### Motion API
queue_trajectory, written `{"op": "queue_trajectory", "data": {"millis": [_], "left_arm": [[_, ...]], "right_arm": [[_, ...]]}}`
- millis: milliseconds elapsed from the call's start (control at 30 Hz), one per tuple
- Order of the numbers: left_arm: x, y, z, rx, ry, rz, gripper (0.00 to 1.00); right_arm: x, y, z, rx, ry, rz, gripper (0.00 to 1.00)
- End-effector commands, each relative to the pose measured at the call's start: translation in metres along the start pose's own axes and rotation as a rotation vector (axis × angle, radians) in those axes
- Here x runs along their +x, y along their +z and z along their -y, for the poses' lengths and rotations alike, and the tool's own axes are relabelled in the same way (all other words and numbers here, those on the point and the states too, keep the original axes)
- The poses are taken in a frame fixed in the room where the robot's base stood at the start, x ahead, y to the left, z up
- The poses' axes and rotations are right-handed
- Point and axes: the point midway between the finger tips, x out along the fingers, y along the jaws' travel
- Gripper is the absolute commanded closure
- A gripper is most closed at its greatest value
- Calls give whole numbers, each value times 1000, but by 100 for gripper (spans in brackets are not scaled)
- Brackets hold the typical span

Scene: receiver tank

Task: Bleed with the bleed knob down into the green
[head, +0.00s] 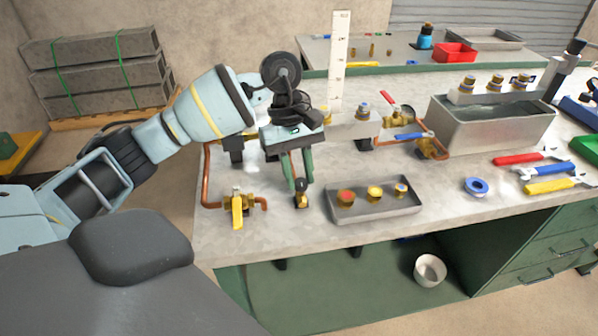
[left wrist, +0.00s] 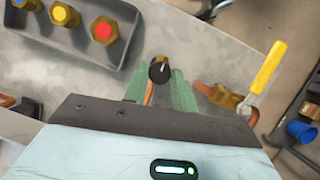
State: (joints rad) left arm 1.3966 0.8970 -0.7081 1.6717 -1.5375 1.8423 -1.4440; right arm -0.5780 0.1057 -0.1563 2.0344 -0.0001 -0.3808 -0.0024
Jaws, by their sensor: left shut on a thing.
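The bleed knob (head: 302,185) is a small black knob on a brass fitting at the front of the bench. It also shows in the left wrist view (left wrist: 159,70), with a white pointer line on its top. My left gripper (head: 301,182) reaches down from above, with its green fingers on either side of the knob, shut on it. In the left wrist view the fingers (left wrist: 160,92) flank the knob. A gauge with a green band cannot be made out; the arm may hide it. My right gripper is not in view.
A yellow-handled valve (head: 238,208) on copper pipe stands just left of the knob. A grey tray (head: 375,210) with red, yellow and blue capped fittings lies close on the right. A metal tank (head: 490,125), a blue ring (head: 475,186) and several wrenches are farther right.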

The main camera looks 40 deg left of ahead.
Motion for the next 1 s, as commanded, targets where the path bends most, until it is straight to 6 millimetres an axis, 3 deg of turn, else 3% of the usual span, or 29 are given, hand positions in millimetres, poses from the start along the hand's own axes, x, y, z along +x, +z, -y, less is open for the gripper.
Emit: {"op": "queue_trajectory", "data": {"millis": [100,133,300,667,1000], "left_arm": [[-2,0,-1,2,5,-1,96],[-2,0,-1,2,5,-1,72],[-1,0,0,1,4,-1,52],[-6,0,-1,-1,4,-1,52],[-57,0,-1,0,6,-1,52]], "right_arm": [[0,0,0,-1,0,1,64],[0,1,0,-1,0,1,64],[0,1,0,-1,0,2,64],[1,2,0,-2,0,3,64],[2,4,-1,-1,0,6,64]]}}
